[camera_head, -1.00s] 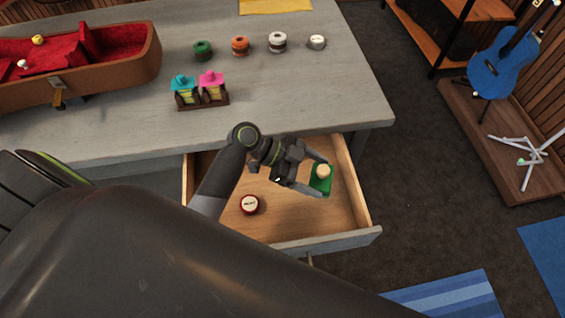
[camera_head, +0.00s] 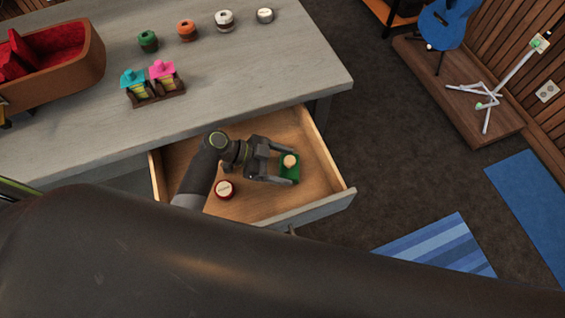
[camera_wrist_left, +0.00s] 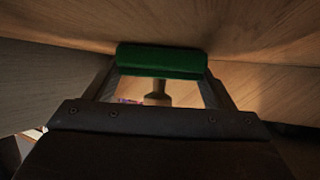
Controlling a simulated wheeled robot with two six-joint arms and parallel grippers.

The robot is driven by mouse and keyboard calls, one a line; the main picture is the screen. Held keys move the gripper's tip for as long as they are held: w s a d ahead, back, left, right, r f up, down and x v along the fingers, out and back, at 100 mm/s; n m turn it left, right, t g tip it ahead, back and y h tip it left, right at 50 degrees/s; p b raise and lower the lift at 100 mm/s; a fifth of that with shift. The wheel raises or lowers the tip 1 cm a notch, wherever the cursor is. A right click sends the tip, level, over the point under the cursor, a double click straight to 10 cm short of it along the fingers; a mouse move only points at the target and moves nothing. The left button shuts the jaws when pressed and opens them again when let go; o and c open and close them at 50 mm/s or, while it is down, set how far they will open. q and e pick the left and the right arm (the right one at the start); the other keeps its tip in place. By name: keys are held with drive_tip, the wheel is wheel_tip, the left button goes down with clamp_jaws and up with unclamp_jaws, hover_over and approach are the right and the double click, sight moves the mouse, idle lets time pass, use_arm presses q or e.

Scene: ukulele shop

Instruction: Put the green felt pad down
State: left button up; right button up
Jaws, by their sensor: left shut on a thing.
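The green felt pad (camera_head: 290,176) is a small green block with a round wooden knob on top. My left gripper (camera_head: 286,164) is shut on it, inside the open drawer (camera_head: 260,205), toward the drawer's right side. In the left wrist view the pad (camera_wrist_left: 162,59) lies across between the fingertips, its knob below it in the picture. I cannot tell whether the pad touches the drawer floor. My right gripper is not in view.
A red round tin with a pale lid (camera_head: 225,189) lies in the drawer, left of the pad. The drawer's right wall (camera_head: 325,150) is close by.

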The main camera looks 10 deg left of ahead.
use_arm(q)
drive_tip(key=shift+f, duration=0.15)
drive_tip(key=o, duration=1)
drive_tip(key=shift+r, duration=0.25)
drive_tip(key=b+v, duration=0.1)
drive_tip(key=v, duration=0.5)
drive_tip(key=shift+a, duration=0.35)
drive_tip(key=shift+s+a+r, duration=0.1)
drive_tip(key=shift+a+r, duration=0.15)
drive_tip(key=shift+a, duration=0.1)
